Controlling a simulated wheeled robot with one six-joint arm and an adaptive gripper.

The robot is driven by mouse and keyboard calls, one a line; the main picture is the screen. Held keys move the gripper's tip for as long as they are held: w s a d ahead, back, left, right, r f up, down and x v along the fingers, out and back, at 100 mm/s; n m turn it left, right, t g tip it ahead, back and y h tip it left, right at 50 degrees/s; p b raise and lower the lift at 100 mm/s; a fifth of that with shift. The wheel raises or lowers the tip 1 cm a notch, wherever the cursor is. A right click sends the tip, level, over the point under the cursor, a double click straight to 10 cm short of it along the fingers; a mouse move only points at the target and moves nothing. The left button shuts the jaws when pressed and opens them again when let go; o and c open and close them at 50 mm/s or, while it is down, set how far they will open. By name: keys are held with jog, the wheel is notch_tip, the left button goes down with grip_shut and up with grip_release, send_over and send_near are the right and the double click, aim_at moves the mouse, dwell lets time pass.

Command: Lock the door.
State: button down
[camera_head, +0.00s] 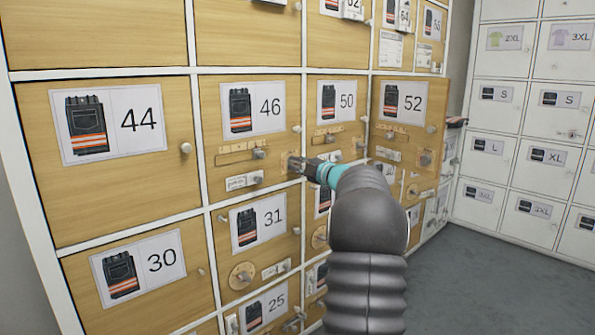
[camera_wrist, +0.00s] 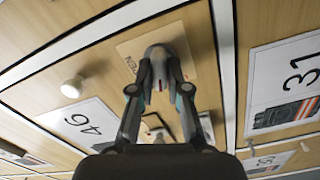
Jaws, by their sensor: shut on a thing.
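The wooden door marked 46 (camera_head: 280,88) looks flush with its frame in the head view. It carries a round knob (camera_head: 297,129), a sliding bolt (camera_head: 258,153) and a small plate at its lower right. My gripper (camera_head: 293,163) is at that plate. In the wrist view my gripper (camera_wrist: 160,80) is closed around a grey rounded turn-piece (camera_wrist: 158,52) on a pale plate (camera_wrist: 128,48) that bears lettering, apparently OPEN. The fingers partly hide the turn-piece, so I cannot tell its exact angle. The 46 label (camera_wrist: 85,125) also shows there.
Door 52 (camera_head: 432,101) seems to stand ajar to the right of my arm. Doors 44 (camera_head: 170,185), 50 (camera_head: 347,85), 31 (camera_head: 290,200) and 30 (camera_head: 190,290) surround door 46. White lockers (camera_head: 515,120) line the right. Grey floor (camera_head: 480,285) is clear.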

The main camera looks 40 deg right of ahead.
jog(key=shift+n+b, duration=1.05)
jog(key=shift+n, duration=0.85)
jog(key=c, duration=1.1)
grip_release()
jog(key=shift+c, duration=0.2)
jog(key=s, duration=1.2)
jog(key=shift+d, duration=0.45)
